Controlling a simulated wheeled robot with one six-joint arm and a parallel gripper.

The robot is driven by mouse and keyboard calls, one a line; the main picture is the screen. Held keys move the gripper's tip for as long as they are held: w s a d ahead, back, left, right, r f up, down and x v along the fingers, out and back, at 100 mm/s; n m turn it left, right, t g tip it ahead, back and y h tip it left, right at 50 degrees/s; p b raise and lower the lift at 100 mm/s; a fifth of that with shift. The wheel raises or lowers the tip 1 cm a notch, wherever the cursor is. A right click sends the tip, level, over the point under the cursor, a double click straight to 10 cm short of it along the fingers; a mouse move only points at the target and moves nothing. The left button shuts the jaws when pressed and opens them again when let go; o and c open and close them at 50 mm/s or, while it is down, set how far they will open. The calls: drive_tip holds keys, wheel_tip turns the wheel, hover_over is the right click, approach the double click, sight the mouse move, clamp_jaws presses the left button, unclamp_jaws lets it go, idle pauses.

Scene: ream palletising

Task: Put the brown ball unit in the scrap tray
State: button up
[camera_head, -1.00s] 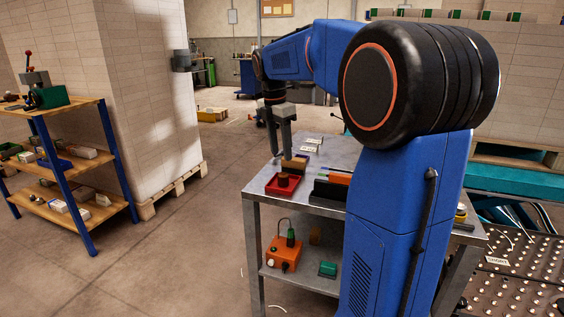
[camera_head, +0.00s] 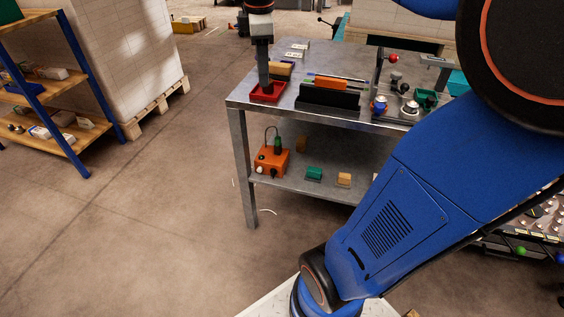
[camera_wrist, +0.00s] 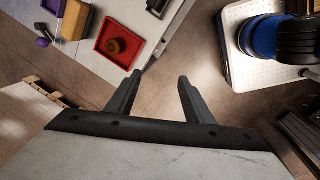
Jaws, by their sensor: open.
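The red scrap tray (camera_head: 266,98) lies on the front left corner of the metal table, partly behind my gripper in the head view. In the wrist view the red tray (camera_wrist: 104,28) shows at the top, left of centre. A round brown unit (camera_wrist: 116,46), which looks like the brown ball unit, sits inside the tray near its lower right side. In the head view my gripper mostly hides it. My gripper (camera_wrist: 157,84) is open and empty, fingers apart. In the wrist view its fingertips are below and right of the tray, with floor between them, touching nothing.
A tan block (camera_head: 282,69) is behind the tray. A black holder (camera_head: 329,97) with an orange item is to its right. Farther right are a blue-based unit (camera_head: 379,104) and a green tray (camera_head: 428,97). The table (camera_head: 222,120) has a shelf holding an orange box (camera_head: 271,162).

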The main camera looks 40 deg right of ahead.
drive_tip(key=s+a+f+m+t, duration=0.1)
drive_tip(key=s+a+f+m, duration=0.1)
drive_tip(key=s+f+m, duration=0.2)
drive_tip(key=s+a+f+m+t, duration=0.1)
drive_tip(key=s+a+f+m, duration=0.2)
drive_tip(key=s+f, duration=0.3)
drive_tip(key=s+a+f+m+t+y, duration=0.1)
drive_tip(key=s+a+f+m, duration=0.1)
drive_tip(key=s+f+m, duration=0.3)
drive_tip(key=shift+s+a, duration=0.25)
drive_tip(key=shift+s, duration=1.9)
